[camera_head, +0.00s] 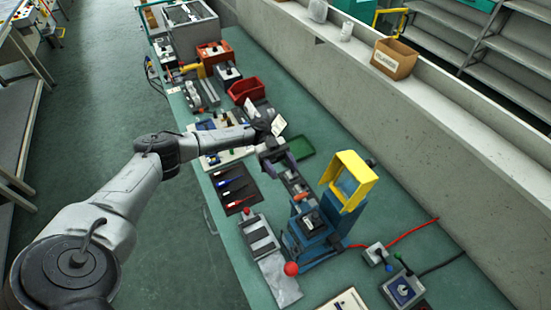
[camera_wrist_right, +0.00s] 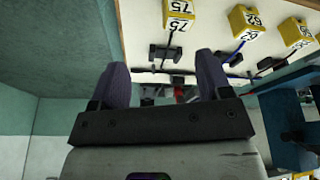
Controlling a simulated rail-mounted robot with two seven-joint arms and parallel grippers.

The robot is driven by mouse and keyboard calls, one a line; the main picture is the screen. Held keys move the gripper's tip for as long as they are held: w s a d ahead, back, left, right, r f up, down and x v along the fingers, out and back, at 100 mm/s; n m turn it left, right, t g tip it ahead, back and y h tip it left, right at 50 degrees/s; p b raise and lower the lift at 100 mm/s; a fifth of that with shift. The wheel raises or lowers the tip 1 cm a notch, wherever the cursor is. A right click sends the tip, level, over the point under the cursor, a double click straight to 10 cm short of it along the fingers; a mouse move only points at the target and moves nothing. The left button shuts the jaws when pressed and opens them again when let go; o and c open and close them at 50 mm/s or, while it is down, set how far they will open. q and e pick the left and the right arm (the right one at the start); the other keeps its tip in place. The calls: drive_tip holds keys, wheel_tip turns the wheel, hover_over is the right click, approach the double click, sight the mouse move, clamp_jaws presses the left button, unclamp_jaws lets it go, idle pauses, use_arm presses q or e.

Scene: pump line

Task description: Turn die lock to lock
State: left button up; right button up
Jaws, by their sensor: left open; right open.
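I cannot tell for certain which part is the die lock. A blue press (camera_head: 312,232) with a yellow guard frame (camera_head: 349,180) stands on the green bench (camera_head: 232,262). A red ball knob (camera_head: 291,268) shows at its front. My left gripper (camera_head: 274,128) is over the bench, beyond the press and apart from it; its fingers are small and dark in the picture. My right gripper (camera_wrist_right: 161,82) is open and shows in the right wrist view, with nothing visible between its two dark fingers. The right gripper does not show in the head view.
In the right wrist view, a pale board with yellow number tags (camera_wrist_right: 245,22) and dark fittings lies beyond the fingers. On the bench are a tray of screwdrivers (camera_head: 235,188), a red bin (camera_head: 246,90) and a green-levered switch box (camera_head: 403,289). A concrete ledge (camera_head: 420,130) borders the right.

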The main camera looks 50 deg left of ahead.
use_arm(q)
drive_tip(key=shift+w+a+b, duration=0.25)
drive_tip(key=shift+a, duration=1)
drive_tip(key=shift+w+a+b, duration=0.25)
drive_tip(key=shift+a, duration=0.95)
use_arm(e)
drive_tip(key=shift+d+f, duration=0.15)
drive_tip(key=shift+f, duration=0.55)
